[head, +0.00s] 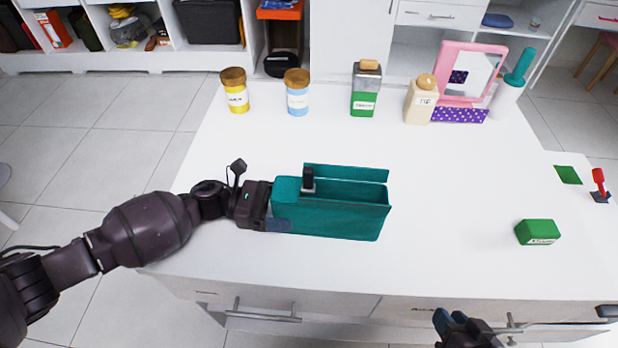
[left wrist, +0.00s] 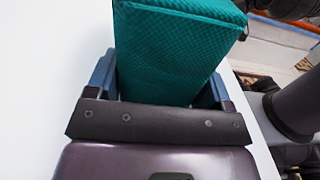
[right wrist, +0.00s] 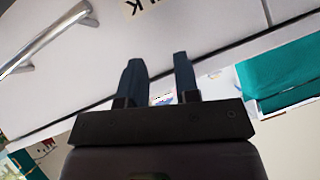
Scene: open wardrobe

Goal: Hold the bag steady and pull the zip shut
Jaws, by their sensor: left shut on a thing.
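A teal bag (head: 330,217), long and box-shaped with an open top, stands on the white table. A dark zip pull (head: 308,179) stands up near its left end. My left gripper (head: 282,207) is shut on the bag's left end; in the left wrist view its blue fingers lie on both sides of the teal bag (left wrist: 178,50). My right gripper (head: 450,320) is in front of the table's front edge, apart from the bag.
Several jars and bottles, including a yellow jar (head: 237,92) and a green-based jar (head: 366,90), stand along the back with a pink mirror (head: 470,72). A green box (head: 538,232) lies at the right. The table between bag and green box is clear. Drawer handles (head: 262,316) stick out in front.

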